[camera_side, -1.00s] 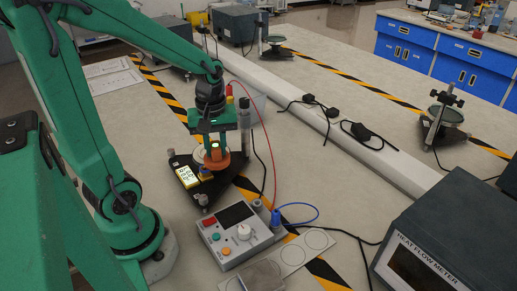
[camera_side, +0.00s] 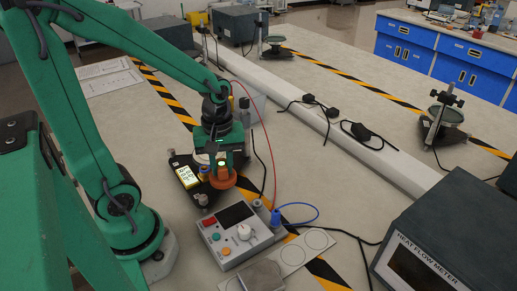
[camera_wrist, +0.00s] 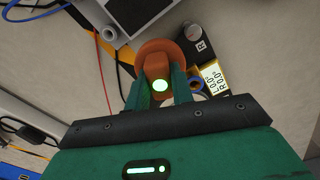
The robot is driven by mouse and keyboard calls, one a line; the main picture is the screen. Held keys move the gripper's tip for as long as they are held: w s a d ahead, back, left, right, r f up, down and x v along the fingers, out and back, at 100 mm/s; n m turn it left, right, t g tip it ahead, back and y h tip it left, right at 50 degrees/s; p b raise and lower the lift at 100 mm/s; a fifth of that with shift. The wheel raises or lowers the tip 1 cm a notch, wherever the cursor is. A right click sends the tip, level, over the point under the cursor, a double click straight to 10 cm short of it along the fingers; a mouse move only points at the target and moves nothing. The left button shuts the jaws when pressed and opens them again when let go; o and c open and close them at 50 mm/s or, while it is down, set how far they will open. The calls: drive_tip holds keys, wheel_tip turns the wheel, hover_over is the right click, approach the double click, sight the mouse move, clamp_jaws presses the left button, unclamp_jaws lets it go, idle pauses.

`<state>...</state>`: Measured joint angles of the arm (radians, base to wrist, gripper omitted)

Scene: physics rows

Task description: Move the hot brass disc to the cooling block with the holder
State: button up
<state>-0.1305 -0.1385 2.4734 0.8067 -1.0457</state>
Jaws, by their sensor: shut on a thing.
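My gripper (camera_side: 222,166) is shut on the orange holder (camera_side: 222,179), which has a wide, round lower end. In the wrist view the green fingers of my gripper (camera_wrist: 159,88) press on both sides of the orange holder (camera_wrist: 158,56). I cannot make out the brass disc; the holder may hide it. The holder is in front of the dark stand (camera_side: 184,160) with a lit display; I cannot tell its height above the table. A grey metal block (camera_side: 262,277), perhaps the cooling block, lies at the bottom of the side view.
A control box (camera_side: 236,236) with a knob, buttons and blue plug stands between the holder and the grey block. A white strip with circles (camera_side: 293,255) lies beside the block. Red, blue and black cables cross nearby. A heat flow meter (camera_side: 440,250) stands at right.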

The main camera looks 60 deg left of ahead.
drive_tip(key=shift+d, duration=0.1)
drive_tip(key=shift+s+d, duration=0.2)
drive_tip(key=shift+d, duration=0.75)
drive_tip(key=shift+s+d, duration=0.15)
drive_tip(key=shift+d, duration=0.8)
drive_tip(key=shift+s+d, duration=0.2)
drive_tip(key=shift+d, duration=0.75)
drive_tip(key=shift+d, duration=0.15)
drive_tip(key=shift+s+d, duration=0.2)
drive_tip(key=shift+d, duration=0.75)
drive_tip(key=shift+s+d, duration=0.25)
drive_tip(key=shift+d, duration=0.65)
drive_tip(key=shift+s+d, duration=0.2)
drive_tip(key=shift+d, duration=0.75)
drive_tip(key=shift+s+d, duration=0.2)
drive_tip(key=shift+d, duration=0.75)
drive_tip(key=shift+s+d, duration=0.2)
drive_tip(key=shift+d, duration=0.8)
drive_tip(key=shift+s+d, duration=0.2)
drive_tip(key=shift+d, duration=0.75)
drive_tip(key=shift+d, duration=0.15)
drive_tip(key=shift+s+d, duration=0.2)
drive_tip(key=shift+d, duration=0.75)
drive_tip(key=shift+s+d, duration=0.2)
drive_tip(key=shift+d, duration=0.7)
drive_tip(key=shift+s+d, duration=0.2)
drive_tip(key=shift+d, duration=0.75)
drive_tip(key=shift+d, duration=0.15)
